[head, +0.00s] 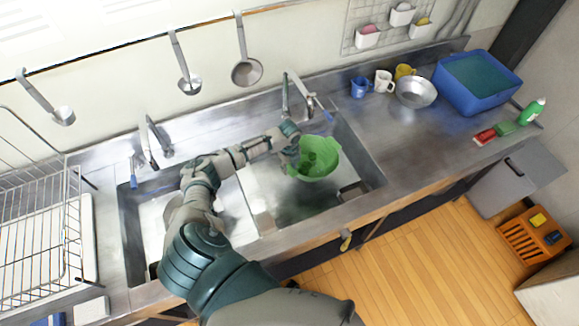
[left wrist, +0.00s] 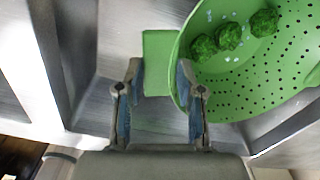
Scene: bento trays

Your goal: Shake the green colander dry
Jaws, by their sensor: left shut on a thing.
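The green colander (head: 328,168) is over the right-hand sink basin, below the faucet, and looks slightly tilted. In the left wrist view its perforated bowl (left wrist: 225,95) fills the right side, with three dark green leafy clumps (left wrist: 228,37) and small pale drops inside. My left gripper (head: 292,158) is at the colander's left rim, shut on its flat green handle. The wrist view shows the handle by the two fingers (left wrist: 160,78). My right gripper is not in view.
The sink's basin wall (head: 366,165) and the faucet (head: 300,95) are close to the colander. A wire dish rack (head: 38,240) is at left. Mugs (head: 384,81), a metal bowl (head: 416,92) and a blue tub (head: 478,92) stand on the right counter.

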